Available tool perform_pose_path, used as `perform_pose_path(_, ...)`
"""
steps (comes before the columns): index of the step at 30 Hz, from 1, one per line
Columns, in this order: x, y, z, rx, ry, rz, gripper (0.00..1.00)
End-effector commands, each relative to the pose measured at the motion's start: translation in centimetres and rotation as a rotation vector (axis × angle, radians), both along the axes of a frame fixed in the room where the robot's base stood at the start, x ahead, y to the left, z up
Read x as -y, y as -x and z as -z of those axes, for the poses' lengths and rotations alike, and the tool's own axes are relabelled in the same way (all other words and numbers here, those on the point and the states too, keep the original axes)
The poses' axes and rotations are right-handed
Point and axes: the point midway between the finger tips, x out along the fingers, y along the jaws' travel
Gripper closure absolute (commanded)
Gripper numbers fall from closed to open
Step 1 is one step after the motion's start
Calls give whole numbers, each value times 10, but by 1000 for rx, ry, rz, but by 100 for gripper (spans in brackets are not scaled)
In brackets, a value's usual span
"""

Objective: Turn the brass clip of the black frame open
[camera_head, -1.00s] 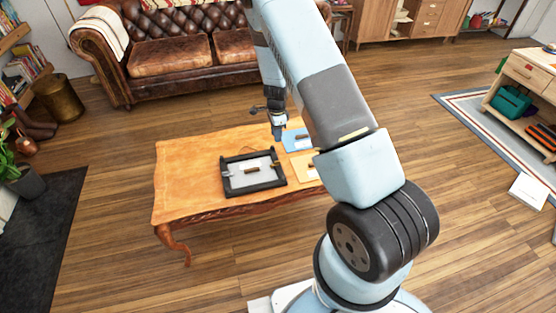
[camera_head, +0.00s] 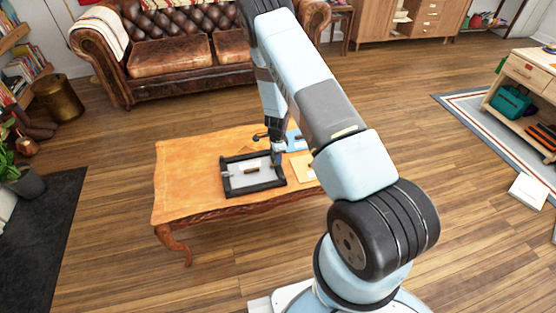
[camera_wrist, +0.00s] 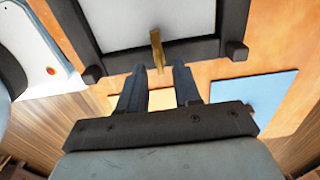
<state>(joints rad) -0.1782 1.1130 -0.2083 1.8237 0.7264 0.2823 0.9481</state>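The black frame (camera_head: 258,187) lies flat on the wooden table, with a pale panel inside it. In the wrist view the frame's near bar (camera_wrist: 205,49) crosses the top. The brass clip (camera_wrist: 157,46) sticks out across this bar from the panel toward my gripper. My gripper (camera_wrist: 160,70) is open, and the clip's near end lies between its fingertips. I cannot tell whether a finger touches it. In the head view my gripper (camera_head: 277,160) is low at the frame's right side and hides most of the clip there.
A blue sheet (camera_head: 295,142) and a tan sheet (camera_head: 301,168) lie right of the frame on the table (camera_head: 195,150). A small brown piece (camera_head: 251,168) sits on the panel. The table's left part is clear. A leather sofa (camera_head: 170,55) stands behind.

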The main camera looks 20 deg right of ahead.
Motion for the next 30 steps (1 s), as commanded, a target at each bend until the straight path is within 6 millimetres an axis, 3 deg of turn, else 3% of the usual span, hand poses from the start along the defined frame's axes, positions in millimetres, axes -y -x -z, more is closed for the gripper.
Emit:
perform_pose_path(6,-1,0,17,0,-1,-1,67)
perform_pose_path(17,-1,0,20,0,-1,-1,68)
perform_pose_path(27,-1,0,20,0,-1,-1,100)
perform_pose_path(30,0,0,20,0,-1,-1,100)
